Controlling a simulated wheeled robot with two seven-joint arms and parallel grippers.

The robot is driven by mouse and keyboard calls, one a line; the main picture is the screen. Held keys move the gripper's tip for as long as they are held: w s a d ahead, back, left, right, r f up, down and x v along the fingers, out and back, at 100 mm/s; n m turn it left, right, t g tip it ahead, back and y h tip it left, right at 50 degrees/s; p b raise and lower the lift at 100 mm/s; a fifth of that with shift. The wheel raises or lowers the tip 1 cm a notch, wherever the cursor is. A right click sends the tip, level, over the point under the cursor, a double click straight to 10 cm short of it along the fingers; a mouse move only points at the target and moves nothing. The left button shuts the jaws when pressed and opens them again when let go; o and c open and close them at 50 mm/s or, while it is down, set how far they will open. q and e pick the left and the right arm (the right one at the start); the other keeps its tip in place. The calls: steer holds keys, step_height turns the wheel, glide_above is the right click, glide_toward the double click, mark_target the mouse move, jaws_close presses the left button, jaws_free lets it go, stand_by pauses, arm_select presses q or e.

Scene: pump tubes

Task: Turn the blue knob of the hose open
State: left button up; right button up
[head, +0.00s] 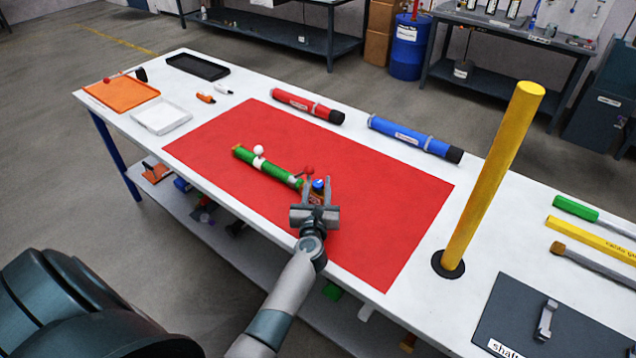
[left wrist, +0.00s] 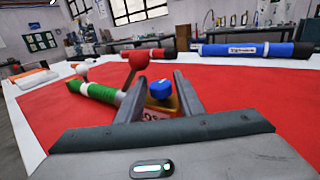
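The hose is a green tube (head: 267,168) lying on the red mat (head: 215,150), with a white ball (head: 258,150), a red ball (head: 309,170) and a brass-coloured end piece. The blue knob (head: 318,184) sits on that end piece. The left wrist view also shows the blue knob (left wrist: 161,88), the red ball (left wrist: 138,60) and the green tube (left wrist: 98,92). My left gripper (head: 317,182) is open, one finger on each side of the blue knob. Whether the fingers touch it I cannot tell. The gripper partly hides the end piece. My right gripper is not in view.
A red tube (head: 306,106) and a blue tube (head: 414,139) lie along the table's far edge. A yellow post (head: 490,185) stands to the right. Trays, including an orange one (head: 120,92), lie at the left. The mat around the hose is clear.

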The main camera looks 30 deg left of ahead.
arm_select(q)
steer(key=shift+w+a, duration=0.2)
steer(key=shift+w, duration=0.1)
steer(key=c, duration=0.8)
